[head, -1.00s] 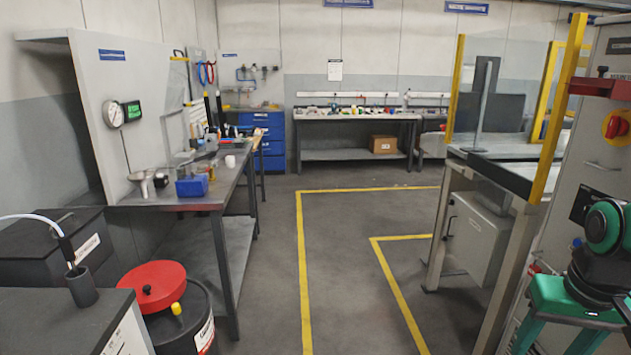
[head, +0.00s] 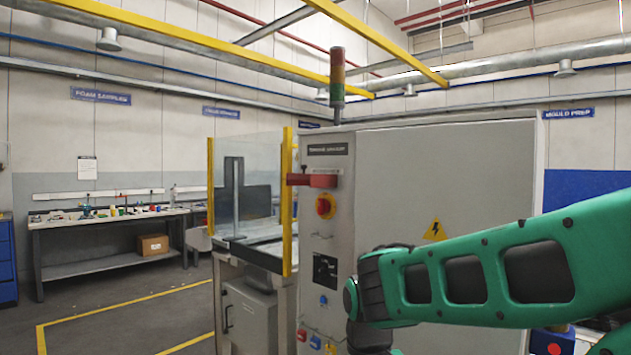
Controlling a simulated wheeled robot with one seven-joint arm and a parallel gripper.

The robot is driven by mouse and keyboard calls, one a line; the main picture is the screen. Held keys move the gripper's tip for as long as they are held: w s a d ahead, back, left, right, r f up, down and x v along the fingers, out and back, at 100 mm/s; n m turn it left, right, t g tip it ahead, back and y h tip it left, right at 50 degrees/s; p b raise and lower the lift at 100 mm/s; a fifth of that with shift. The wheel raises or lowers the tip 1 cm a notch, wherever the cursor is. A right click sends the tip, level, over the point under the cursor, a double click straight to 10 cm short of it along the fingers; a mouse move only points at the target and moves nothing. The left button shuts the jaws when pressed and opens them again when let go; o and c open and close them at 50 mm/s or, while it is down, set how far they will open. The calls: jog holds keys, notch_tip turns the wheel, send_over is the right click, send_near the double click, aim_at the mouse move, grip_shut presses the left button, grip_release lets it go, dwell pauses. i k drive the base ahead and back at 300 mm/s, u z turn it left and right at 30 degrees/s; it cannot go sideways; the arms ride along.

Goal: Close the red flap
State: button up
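The red flap (head: 323,181) is on the upper front panel of the grey control cabinet (head: 430,180). It juts out from the panel, just above a red and yellow rotary switch (head: 325,207), so it appears raised. It is small here and its hinge is hard to make out. My green arm reaches in from the right, in front of the cabinet's lower part. The arm bends down out of the frame, and my gripper is not in view.
A guarded machine with yellow posts and clear panels (head: 245,215) stands left of the cabinet. A signal tower (head: 337,80) rises from the cabinet top. The floor at lower left is open, with yellow lines (head: 120,305). A workbench (head: 110,225) stands behind.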

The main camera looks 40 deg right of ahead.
aim_at(313, 180)
jog(key=k, duration=0.4)
jog(key=z, duration=0.4)
jog(key=i, duration=1.45)
jog(key=u, duration=0.45)
